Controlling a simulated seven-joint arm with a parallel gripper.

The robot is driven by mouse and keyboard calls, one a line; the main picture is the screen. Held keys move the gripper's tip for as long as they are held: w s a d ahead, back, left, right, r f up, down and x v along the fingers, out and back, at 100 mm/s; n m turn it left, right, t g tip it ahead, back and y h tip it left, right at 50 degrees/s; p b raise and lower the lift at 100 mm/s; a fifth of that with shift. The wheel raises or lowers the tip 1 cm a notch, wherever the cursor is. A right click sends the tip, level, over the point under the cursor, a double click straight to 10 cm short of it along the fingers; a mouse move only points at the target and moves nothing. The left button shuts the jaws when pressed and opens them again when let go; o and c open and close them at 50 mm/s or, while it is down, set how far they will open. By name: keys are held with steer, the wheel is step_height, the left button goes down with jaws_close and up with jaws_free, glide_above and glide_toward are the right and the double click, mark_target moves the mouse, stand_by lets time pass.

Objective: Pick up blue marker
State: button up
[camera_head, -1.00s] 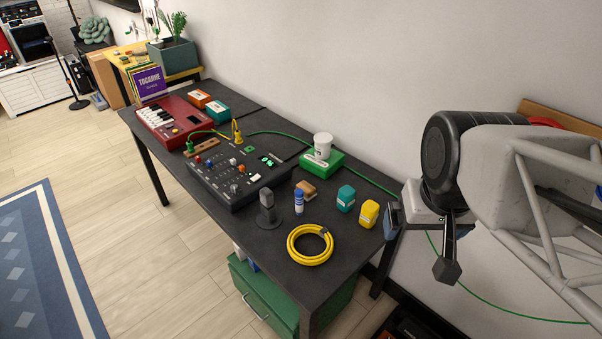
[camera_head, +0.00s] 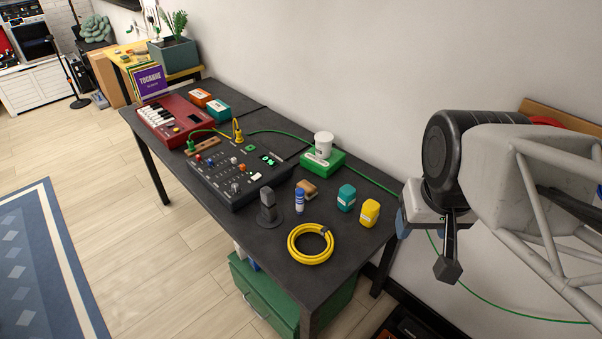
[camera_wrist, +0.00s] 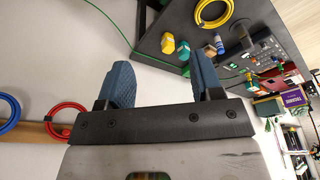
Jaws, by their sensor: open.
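The blue marker (camera_head: 299,201) is a short blue and white cylinder standing upright on the dark table, between the microphone and the teal container. It also shows in the wrist view (camera_wrist: 219,43), small, beyond the finger on the right. My gripper (camera_wrist: 164,68) is open, with two blue fingers apart and nothing between them. In the head view it is at the right, beyond the table's right edge and apart from the marker; its fingers are mostly hidden there by the wrist.
A teal container (camera_head: 346,198) and a yellow container (camera_head: 369,213) stand right of the marker. A tan block (camera_head: 307,189) lies behind it, a microphone (camera_head: 268,207) stands left, and a yellow cable coil (camera_head: 311,244) lies in front. A mixer (camera_head: 236,178) is farther left.

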steer(key=m+t+y, duration=0.2)
steer(key=m+y, duration=1)
steer(key=m, duration=0.6)
glide_above(303, 198)
steer(key=s+d, duration=0.3)
steer(key=s, duration=0.7)
step_height(303, 198, down, 20)
steer(key=r, duration=0.1)
steer(key=w+f+m+t, duration=0.1)
steer(key=w+f+m, duration=0.1)
steer(key=f, duration=0.1)
steer(key=w+d+f+m+t+h, duration=0.1)
steer(key=w+f+m, duration=0.1)
steer(key=f+m, duration=0.1)
steer(key=w+f+m+t, duration=0.2)
steer(key=f+m, duration=0.1)
steer(key=f, duration=0.2)
steer(key=shift+w+d, duration=0.25)
steer(key=shift+a, duration=0.1)
steer(key=shift+x, duration=1.25)
